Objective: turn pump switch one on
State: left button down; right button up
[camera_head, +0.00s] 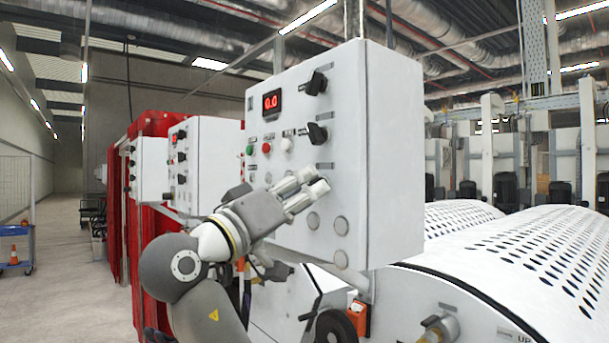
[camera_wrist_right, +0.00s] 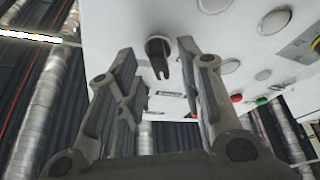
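The upper switch (camera_head: 316,84) is beside a red display reading 0.0, and the lower switch (camera_head: 317,133) is beside the row of lights. Their labels are too small to read, so I cannot tell which is pump switch one. My right gripper (camera_head: 317,180) is in front of the panel, just below the lower switch. In the right wrist view, my right gripper (camera_wrist_right: 158,52) is open, with a black switch (camera_wrist_right: 158,50) showing between its fingers; contact is not visible. My left gripper is out of view.
Green (camera_head: 250,150), red (camera_head: 266,148) and white (camera_head: 287,144) lights are left of the lower switch. Round blank covers (camera_head: 341,225) lie below. A perforated white roller (camera_head: 520,250) is at lower right. More control boxes (camera_head: 206,160) stand farther back left. Open floor is at far left.

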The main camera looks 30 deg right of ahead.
jog(key=shift+w+d+r, duration=0.15)
jog(key=shift+d, duration=0.25)
grip_shut()
